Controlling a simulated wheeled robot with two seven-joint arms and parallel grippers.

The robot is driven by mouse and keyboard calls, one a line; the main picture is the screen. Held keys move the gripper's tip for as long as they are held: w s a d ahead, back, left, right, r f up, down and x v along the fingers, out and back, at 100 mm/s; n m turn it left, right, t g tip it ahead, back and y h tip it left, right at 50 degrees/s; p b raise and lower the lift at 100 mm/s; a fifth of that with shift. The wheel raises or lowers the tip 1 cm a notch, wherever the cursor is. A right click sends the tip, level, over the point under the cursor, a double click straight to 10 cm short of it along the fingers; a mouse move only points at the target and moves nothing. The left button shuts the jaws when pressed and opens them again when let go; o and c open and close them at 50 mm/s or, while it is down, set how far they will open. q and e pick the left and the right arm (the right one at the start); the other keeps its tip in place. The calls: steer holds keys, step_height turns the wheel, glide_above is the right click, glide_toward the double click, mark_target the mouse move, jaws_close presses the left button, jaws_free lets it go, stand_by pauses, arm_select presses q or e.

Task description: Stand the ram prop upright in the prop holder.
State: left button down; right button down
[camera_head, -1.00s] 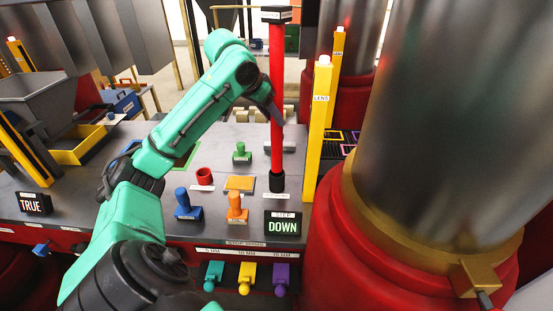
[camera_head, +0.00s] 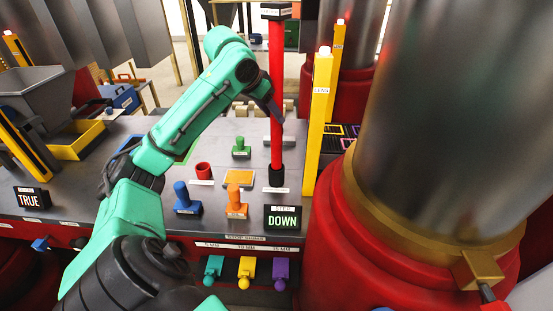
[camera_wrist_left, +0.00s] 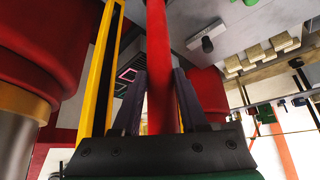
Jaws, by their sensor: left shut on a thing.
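The ram prop (camera_head: 276,105) is a long red pole with a black block at its top and a black foot (camera_head: 277,175). It stands about upright at the back right of the grey bench. My left gripper (camera_head: 272,106) is shut on its shaft; in the left wrist view the two dark fingers (camera_wrist_left: 160,103) lie either side of the red shaft (camera_wrist_left: 157,70). I cannot tell whether the foot touches the bench. A short red cup (camera_head: 203,170) to its left may be the prop holder; its label is unreadable. My right gripper is not in view.
Yellow posts (camera_head: 319,120) and the large red-based steel cylinder (camera_head: 340,230) stand close right of the prop. Blue (camera_head: 184,200), orange (camera_head: 236,203) and green (camera_head: 241,149) knobs, an orange plate (camera_head: 239,178) and a DOWN display (camera_head: 282,218) crowd the bench around it.

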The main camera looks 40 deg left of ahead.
mark_target(272, 134)
arm_select(q)
steer(key=shift+f+b, duration=2.65)
steer(key=shift+f, duration=0.5)
steer(key=shift+c, duration=1.8)
jaws_free()
steer(key=shift+s+d, duration=0.1)
steer(key=o, duration=0.4)
steer(key=shift+c, duration=0.2)
steer(key=s+b, duration=0.1)
steer(key=b, duration=0.1)
steer(key=s+b, duration=0.2)
steer(key=shift+f, duration=0.35)
steer(key=s+b, duration=0.9)
steer(key=b, duration=0.1)
steer(key=shift+r, duration=0.35)
